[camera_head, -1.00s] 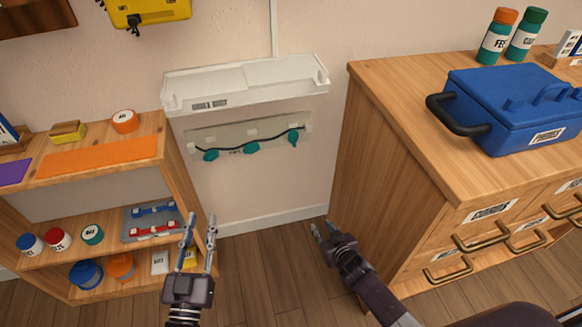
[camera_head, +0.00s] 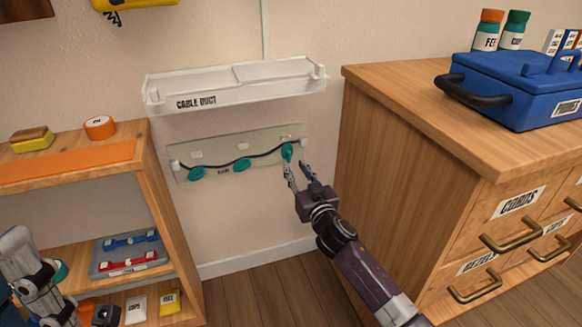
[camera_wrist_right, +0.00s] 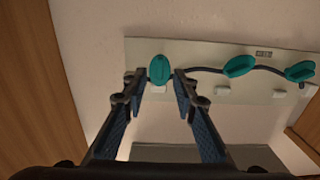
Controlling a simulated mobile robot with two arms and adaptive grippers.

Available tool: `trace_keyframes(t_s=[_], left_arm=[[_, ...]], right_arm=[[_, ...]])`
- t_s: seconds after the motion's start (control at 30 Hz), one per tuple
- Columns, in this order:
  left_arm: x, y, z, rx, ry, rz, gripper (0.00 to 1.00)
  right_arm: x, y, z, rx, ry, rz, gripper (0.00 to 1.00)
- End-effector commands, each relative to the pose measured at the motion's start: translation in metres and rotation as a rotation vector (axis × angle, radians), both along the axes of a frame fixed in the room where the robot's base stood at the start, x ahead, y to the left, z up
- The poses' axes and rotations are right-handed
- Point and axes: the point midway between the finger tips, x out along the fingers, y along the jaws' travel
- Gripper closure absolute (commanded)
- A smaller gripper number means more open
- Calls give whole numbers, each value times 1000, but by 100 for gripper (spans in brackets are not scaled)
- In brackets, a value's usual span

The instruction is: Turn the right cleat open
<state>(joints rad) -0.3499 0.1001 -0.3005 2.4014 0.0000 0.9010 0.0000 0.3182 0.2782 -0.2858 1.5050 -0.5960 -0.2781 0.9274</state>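A pale board (camera_head: 212,169) on the wall carries a dark cable and a row of teal cleats. The right cleat (camera_head: 287,152) stands upright, while the middle cleat (camera_head: 242,164) and left cleat (camera_head: 196,173) lie nearer to flat along the cable. My right gripper (camera_head: 298,171) is open just below and in front of the right cleat. In the right wrist view the right cleat (camera_wrist_right: 159,69) shows between the tips of the open right gripper (camera_wrist_right: 158,78); I cannot tell whether they touch it. My left arm shows at the lower left, but its fingers are not visible.
A white cable duct (camera_head: 236,84) sticks out above the board. A wooden cabinet (camera_head: 400,160) stands close on the right, with a blue case (camera_head: 515,90) on top. A wooden shelf (camera_head: 172,215) stands on the left. The floor between them is clear.

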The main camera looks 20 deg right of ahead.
Motion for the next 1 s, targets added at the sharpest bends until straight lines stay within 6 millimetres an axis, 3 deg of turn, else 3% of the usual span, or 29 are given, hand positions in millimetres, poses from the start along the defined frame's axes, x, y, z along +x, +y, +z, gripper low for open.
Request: trace_keyframes(t_s=[0.1,0.3,0.67,0.9,1.0], left_arm=[[0,0,-9,1,0,0,74],[2,-1,-4,4,-27,1,74],[3,-2,-2,5,-31,1,74],[3,-2,-2,5,-31,1,74],[3,-2,-2,5,-31,1,74]], right_arm=[[18,0,-2,-2,-1,-1,74],[37,1,-2,-1,1,0,74],[42,2,-1,0,2,0,74],[42,2,-1,0,2,0,98],[42,2,-1,0,2,0,100]])
